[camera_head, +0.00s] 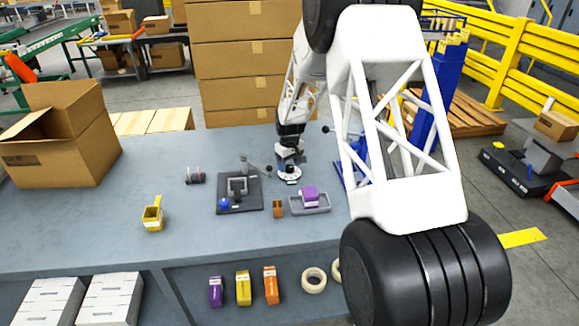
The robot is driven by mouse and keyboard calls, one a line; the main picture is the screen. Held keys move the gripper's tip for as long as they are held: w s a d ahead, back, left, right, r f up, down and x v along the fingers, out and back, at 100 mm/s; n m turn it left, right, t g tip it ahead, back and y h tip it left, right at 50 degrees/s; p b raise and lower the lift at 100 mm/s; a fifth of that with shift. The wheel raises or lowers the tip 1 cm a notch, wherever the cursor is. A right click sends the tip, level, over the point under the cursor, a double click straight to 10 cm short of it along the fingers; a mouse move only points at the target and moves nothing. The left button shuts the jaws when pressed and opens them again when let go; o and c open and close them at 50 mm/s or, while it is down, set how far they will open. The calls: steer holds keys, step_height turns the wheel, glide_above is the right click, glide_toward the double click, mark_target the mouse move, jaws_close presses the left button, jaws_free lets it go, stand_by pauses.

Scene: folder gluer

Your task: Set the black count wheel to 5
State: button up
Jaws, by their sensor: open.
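A small dark stand with upright discs (195,176) is on the grey bench, left of a black base plate. One disc looks dark and another pinkish. The black count wheel may be among them, but I cannot tell for sure, and no digits are readable. My gripper (289,175) points down over the bench, to the right of this stand and behind the grey tray. It is open. Its fingertips are too small to make out clearly, and I see nothing held in it.
The black base plate (240,206) carries a grey fixture and a blue knob. A grey tray (322,207) holds a purple block; a small brown block (278,208) is beside it. A yellow holder (153,214) and open carton (62,145) are left. The front left bench is clear.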

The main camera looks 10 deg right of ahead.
steer(key=shift+f, duration=0.55)
steer(key=shift+c, duration=0.5)
steer(key=c, duration=0.8)
